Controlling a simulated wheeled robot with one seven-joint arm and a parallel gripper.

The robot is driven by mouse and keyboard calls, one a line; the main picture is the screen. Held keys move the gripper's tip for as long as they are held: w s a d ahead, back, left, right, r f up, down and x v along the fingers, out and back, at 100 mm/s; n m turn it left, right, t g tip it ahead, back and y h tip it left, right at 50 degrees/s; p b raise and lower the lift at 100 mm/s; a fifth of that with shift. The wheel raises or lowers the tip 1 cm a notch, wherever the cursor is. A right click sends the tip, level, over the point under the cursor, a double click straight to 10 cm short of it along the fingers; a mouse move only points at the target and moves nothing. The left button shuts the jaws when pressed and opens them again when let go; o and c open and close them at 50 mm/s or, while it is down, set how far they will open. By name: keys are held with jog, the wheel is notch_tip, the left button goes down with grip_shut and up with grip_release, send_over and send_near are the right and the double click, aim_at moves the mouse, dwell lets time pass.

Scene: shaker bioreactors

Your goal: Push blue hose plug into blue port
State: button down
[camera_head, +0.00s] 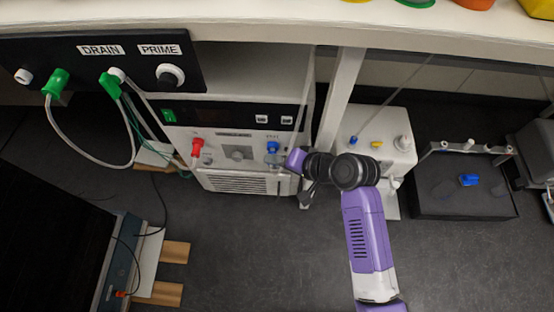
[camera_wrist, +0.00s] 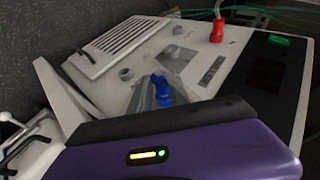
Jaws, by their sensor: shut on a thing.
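The blue hose plug (camera_head: 272,147) is at the right of the front panel of the white unit, below a small label. In the wrist view the blue plug (camera_wrist: 162,92) lies between grey fingers, close to the panel face. My gripper (camera_wrist: 158,90) is shut on it. In the head view my purple and black wrist comes to the plug from the right. The blue port itself is hidden behind the plug and fingers, so I cannot tell how deep the plug sits.
A red plug (camera_head: 197,147) with a hose sits on the same white unit (camera_head: 230,165), to the left. Green plugs (camera_head: 56,83) hang from the black DRAIN/PRIME panel (camera_head: 100,62). A white post (camera_head: 341,97) stands just right of the unit. A dark tray (camera_head: 465,200) is farther right.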

jog(key=shift+w, duration=0.6)
dwell(0.4)
jog(key=c, duration=1.1)
grip_release()
jog(key=shift+c, duration=0.2)
jog(key=p+v, duration=0.3)
jog(key=v, duration=0.5)
